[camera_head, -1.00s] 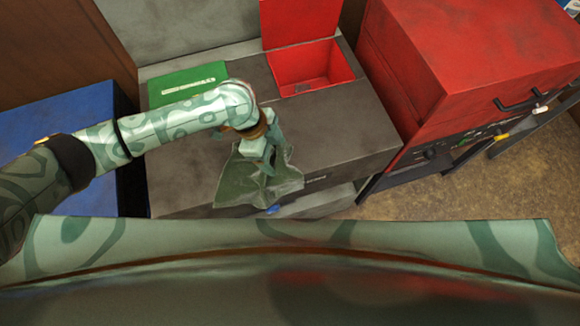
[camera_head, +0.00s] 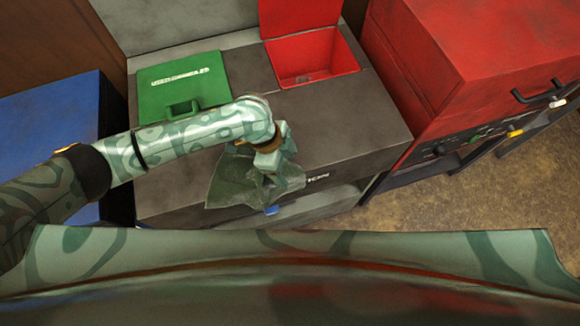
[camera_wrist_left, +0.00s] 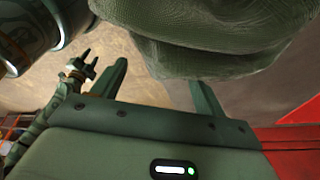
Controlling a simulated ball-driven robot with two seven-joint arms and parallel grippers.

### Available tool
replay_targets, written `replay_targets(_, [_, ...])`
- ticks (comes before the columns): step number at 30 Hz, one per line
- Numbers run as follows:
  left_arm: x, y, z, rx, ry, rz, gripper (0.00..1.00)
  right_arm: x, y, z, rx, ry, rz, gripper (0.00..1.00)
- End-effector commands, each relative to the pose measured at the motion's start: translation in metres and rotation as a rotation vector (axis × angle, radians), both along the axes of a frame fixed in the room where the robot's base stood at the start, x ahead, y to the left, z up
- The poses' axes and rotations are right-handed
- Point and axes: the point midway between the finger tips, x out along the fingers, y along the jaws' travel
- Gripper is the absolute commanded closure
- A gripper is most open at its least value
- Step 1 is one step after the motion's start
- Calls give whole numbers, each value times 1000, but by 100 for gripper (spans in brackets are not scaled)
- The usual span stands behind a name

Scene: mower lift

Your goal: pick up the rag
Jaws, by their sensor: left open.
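The rag (camera_head: 230,186) is a crumpled dark green cloth. In the head view it is at the front edge of the grey cabinet top (camera_head: 330,120); I cannot tell how much of it rests there. My left gripper (camera_head: 273,182) is over its right part, pointing down, with cloth beside and behind the fingers. In the left wrist view the rag (camera_wrist_left: 225,40) bulges close to the fingertips of the open left gripper (camera_wrist_left: 160,80), mostly beyond the right finger. A small two-fingered gripper, apparently my right one (camera_wrist_left: 80,66), shows at the left of that view.
The cabinet top holds a closed green lid (camera_head: 180,85) with a handle and an open red bin (camera_head: 315,65), its lid raised. A red tool chest (camera_head: 450,70) stands to the right, a blue box (camera_head: 50,115) to the left.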

Motion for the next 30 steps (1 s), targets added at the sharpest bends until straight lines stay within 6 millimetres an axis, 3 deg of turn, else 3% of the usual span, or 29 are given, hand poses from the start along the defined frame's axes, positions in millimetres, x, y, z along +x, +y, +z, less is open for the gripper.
replay_targets(11, [-1, -4, -11, -1, 1, 0, 27, -2, 0, -7, -1, 5, -1, 64])
replay_targets(22, [-1, -3, -10, 0, 1, 0, 76, -3, 0, -6, 0, 5, -1, 64])
replay_targets(30, [1, -2, -10, 2, -3, 1, 85, -3, 2, -6, 2, 6, -2, 64])
